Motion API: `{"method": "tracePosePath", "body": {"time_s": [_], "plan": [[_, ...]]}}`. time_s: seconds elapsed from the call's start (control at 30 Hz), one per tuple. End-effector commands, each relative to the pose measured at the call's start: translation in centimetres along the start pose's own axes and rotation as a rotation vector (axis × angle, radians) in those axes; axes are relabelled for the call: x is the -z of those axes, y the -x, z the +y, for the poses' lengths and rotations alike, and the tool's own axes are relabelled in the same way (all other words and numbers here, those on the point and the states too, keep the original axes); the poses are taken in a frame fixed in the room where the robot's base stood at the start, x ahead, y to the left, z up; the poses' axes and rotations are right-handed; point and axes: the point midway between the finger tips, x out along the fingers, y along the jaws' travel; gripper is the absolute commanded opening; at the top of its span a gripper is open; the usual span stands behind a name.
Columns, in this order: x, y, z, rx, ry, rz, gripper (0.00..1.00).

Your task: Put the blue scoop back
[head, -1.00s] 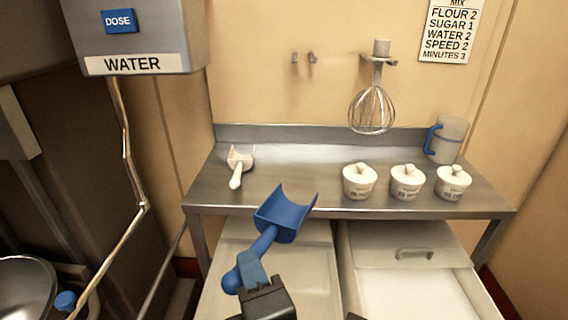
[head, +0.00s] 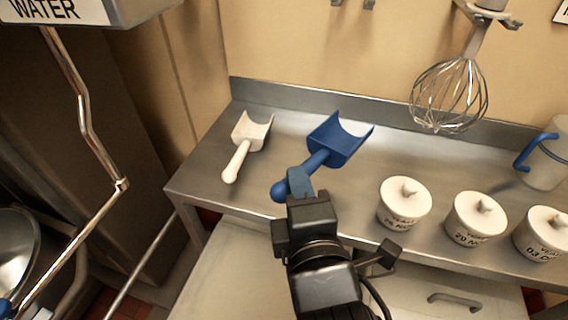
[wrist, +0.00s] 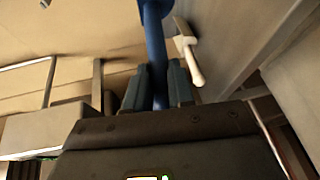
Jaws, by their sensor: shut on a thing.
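The blue scoop (head: 338,142) is held by its handle in my gripper (head: 298,184), its bowl pointing away from me over the steel table. My gripper is shut on the handle. In the wrist view the blue handle (wrist: 155,50) runs between the two fingers (wrist: 158,88). I cannot tell whether the scoop touches the table top. A white scoop (head: 246,143) lies on the table to the left of the blue one; it also shows in the wrist view (wrist: 187,50).
The steel table (head: 207,185) has bare room around the scoops. Three white lidded tubs (head: 404,205) stand to the right. A whisk (head: 449,95) hangs above the back. A jug with a blue handle (head: 550,160) stands at the far right. Two wall hooks (head: 367,3) are at the top.

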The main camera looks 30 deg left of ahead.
Motion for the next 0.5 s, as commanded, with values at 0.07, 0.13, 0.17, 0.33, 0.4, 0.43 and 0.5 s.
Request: {"method": "tracePosePath", "body": {"time_s": [0.07, 0.13, 0.17, 0.33, 0.4, 0.43, 0.5], "plan": [[1.1, -1.3, -0.5, 0.001, 0.003, 0.004, 0.0], [2.0, -2.7, -1.2, 0.001, 0.002, 0.004, 0.0], [2.4, -3.2, -1.4, 0.0, 0.004, 0.004, 0.0], [4.6, -6.4, -2.9, 0.0, 0.004, 0.004, 0.0], [5.4, -7.5, -3.5, 0.001, 0.003, 0.004, 0.0], [5.6, -7.9, -3.7, 0.0, 0.002, 0.004, 0.0], [6.2, -8.7, -4.0, -0.001, 0.002, 0.003, 0.0]]}}
